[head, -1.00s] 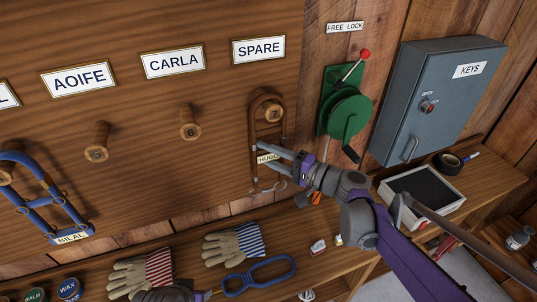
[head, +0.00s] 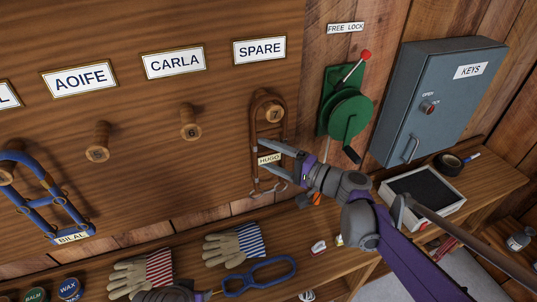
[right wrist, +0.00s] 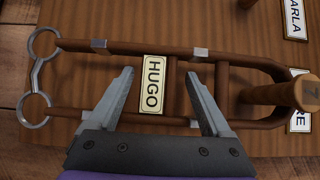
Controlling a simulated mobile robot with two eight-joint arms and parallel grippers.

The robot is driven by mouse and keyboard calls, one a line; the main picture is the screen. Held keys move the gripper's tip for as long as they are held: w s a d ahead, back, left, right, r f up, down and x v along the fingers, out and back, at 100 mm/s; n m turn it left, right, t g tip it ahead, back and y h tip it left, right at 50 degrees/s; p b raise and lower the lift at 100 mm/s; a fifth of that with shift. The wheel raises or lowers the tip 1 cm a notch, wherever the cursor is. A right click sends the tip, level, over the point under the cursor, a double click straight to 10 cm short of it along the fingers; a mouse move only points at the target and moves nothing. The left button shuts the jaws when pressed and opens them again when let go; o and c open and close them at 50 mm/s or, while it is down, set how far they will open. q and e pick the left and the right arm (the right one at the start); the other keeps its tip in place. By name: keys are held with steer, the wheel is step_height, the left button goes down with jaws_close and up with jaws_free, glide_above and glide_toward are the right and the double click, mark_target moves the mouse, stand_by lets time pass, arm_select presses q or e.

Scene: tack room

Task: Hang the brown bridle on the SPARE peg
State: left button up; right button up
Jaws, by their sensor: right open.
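The brown bridle (head: 256,130) with a HUGO tag (head: 269,159) hangs on peg 7 (head: 274,116), below the SPARE label (head: 259,50). Its top loop passes over the peg and its metal rings hang at the bottom. My right gripper (head: 289,164) is open just in front of the bridle. In the right wrist view the open fingers (right wrist: 160,90) stand apart on either side of the HUGO tag (right wrist: 152,84), with the bridle (right wrist: 120,47) and the peg (right wrist: 280,94) visible beyond them. At the bottom of the head view a grey arm part shows; my left gripper's fingers cannot be made out.
Pegs 5 (head: 97,142) and 6 (head: 189,121) are bare. A blue bridle (head: 45,202) tagged BILAL hangs at left. Gloves (head: 234,243), a blue loop (head: 259,276) and a dark-bottomed tray (head: 462,202) lie on the bench. A green lever device (head: 349,112) and key cabinet (head: 437,95) are at right.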

steer(key=v, duration=1.1)
steer(key=s+f+n+g+h, duration=0.35)
steer(key=s+f+h, duration=0.45)
steer(key=s+f, duration=0.45)
steer(key=s+d+f+n+h, duration=0.2)
steer(key=s+d+f+h, duration=0.4)
steer(key=s+d, duration=0.3)
steer(key=shift+s+d+h, duration=0.2)
steer(key=shift+d+h, duration=0.15)
steer(key=shift+h, duration=0.45)
steer(key=shift+n, duration=0.25)
